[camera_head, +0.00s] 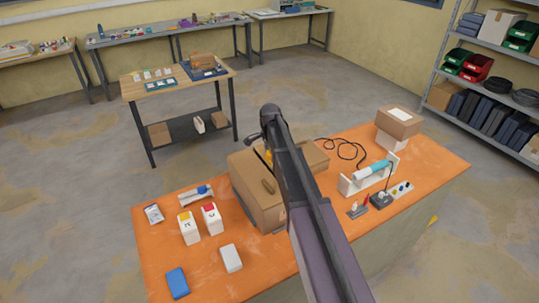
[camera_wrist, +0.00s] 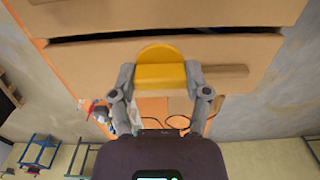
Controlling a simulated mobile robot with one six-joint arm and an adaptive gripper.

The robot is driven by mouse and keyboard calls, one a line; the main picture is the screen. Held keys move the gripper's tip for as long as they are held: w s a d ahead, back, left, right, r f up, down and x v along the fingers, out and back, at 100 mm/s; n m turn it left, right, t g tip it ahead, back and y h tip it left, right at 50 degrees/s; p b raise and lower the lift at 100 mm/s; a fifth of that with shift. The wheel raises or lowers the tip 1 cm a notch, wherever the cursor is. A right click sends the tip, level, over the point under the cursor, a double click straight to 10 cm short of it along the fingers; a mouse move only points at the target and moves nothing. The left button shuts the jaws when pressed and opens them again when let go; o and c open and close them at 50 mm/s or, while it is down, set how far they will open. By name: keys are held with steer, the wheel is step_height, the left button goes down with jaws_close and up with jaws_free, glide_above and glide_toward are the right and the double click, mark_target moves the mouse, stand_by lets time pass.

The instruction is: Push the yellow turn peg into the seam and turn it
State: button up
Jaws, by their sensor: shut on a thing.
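The yellow turn peg (camera_wrist: 160,74) is a flat piece with a rounded end, held between the two grey fingers of my gripper (camera_wrist: 160,71) in the wrist view. A large cardboard box (camera_wrist: 95,55) fills the upper part of that view. Its dark seam (camera_wrist: 150,35) runs across it just above the peg's rounded end. I cannot tell whether the peg touches the seam or is inside it. In the head view the box (camera_head: 243,178) stands on the orange table, partly behind my arm. A small bit of yellow peg (camera_head: 268,154) shows beside the arm; my fingers are mostly hidden there.
The orange table (camera_head: 330,262) also carries two white cartons (camera_head: 188,228) with coloured tops, a blue block (camera_head: 177,283), a white block (camera_head: 231,258) and a white-ended stand with a teal cylinder (camera_head: 372,172). A stacked carton (camera_head: 399,120) stands at the back right, near a black cable (camera_head: 350,148).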

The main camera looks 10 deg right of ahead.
mark_target(270, 165)
steer(key=shift+f+b, duration=2.7)
steer(key=shift+f, duration=0.1)
steer(key=n, duration=0.2)
steer(key=shift+n, duration=1.2)
steer(key=c, duration=0.3)
steer(key=n, duration=0.3)
steer(key=shift+n, duration=1.1)
jaws_close()
steer(key=n, duration=0.5)
steer(key=shift+n, duration=1.8)
